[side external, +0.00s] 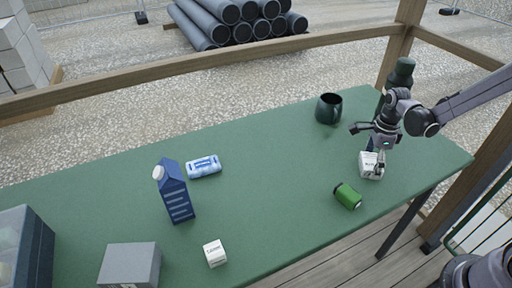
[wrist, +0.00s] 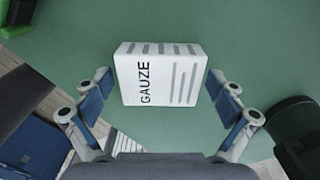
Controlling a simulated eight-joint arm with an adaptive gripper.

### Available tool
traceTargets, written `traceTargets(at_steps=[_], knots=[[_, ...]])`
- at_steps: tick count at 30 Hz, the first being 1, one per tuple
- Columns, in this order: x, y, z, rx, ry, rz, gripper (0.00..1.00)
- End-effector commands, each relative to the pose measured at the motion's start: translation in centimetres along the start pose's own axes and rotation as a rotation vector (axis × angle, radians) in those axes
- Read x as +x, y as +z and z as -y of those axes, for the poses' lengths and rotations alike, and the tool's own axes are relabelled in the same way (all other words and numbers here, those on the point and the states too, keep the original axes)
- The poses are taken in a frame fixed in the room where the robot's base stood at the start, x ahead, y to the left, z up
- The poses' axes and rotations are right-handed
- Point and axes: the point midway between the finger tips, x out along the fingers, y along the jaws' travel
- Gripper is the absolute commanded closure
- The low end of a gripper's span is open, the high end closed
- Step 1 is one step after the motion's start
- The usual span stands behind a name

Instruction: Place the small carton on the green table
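A small white carton marked GAUZE (wrist: 160,75) lies between the fingers of my gripper (wrist: 160,95) in the wrist view. In the side view this white carton (side external: 371,166) is at the right part of the green table (side external: 270,170), under my gripper (side external: 378,150). The blue finger pads stand on either side of it, with narrow gaps showing, so the gripper looks open around it. Whether the carton's underside touches the table is hard to tell. Another small white box (side external: 215,253) stands near the table's front edge.
A green can (side external: 348,196) lies in front of the gripper. A dark mug (side external: 329,108) and dark green bottle (side external: 401,72) stand behind. The table's middle is clear.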

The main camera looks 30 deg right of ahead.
Motion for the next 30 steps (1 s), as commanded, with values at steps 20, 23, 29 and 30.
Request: traceTargets(at_steps=[20,23,29,30], knots=[[-3.7,0.0,0.0,0.000,0.000,0.000,0.01],[-5.4,0.0,0.0,0.000,0.000,0.000,0.01],[-8.5,0.0,0.0,0.000,0.000,0.000,0.01],[-8.9,0.1,0.0,0.000,0.000,0.000,0.01]])
